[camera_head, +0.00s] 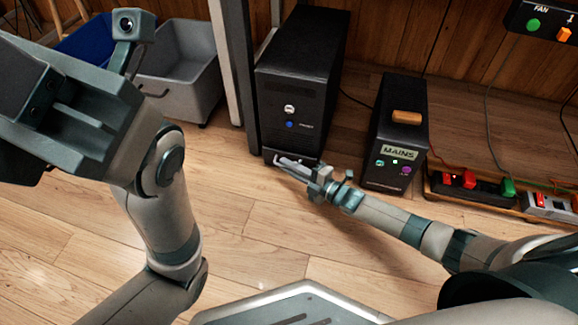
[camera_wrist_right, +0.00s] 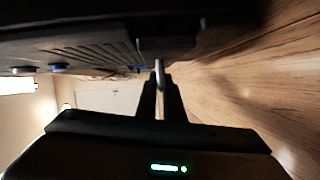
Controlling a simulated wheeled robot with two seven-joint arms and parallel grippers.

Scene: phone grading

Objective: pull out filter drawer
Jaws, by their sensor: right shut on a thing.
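A black tower unit (camera_head: 300,85) stands on the wooden floor, with a round light button and a blue button on its front. At its foot a low drawer front carries a pale bar handle (camera_head: 292,166). My right gripper (camera_head: 308,173) is at this handle and shut on it. In the right wrist view the two dark fingers (camera_wrist_right: 160,95) close around the pale handle (camera_wrist_right: 159,73), just below the black front (camera_wrist_right: 90,45). How far the drawer stands out is hard to tell. My left gripper (camera_head: 60,115) is high at the left, large in view; its jaw opening is unclear.
A smaller black box marked MAINS (camera_head: 398,130) stands right of the tower. Red and green connectors sit on a strip (camera_head: 470,190) farther right, with cables. The floor in front is clear.

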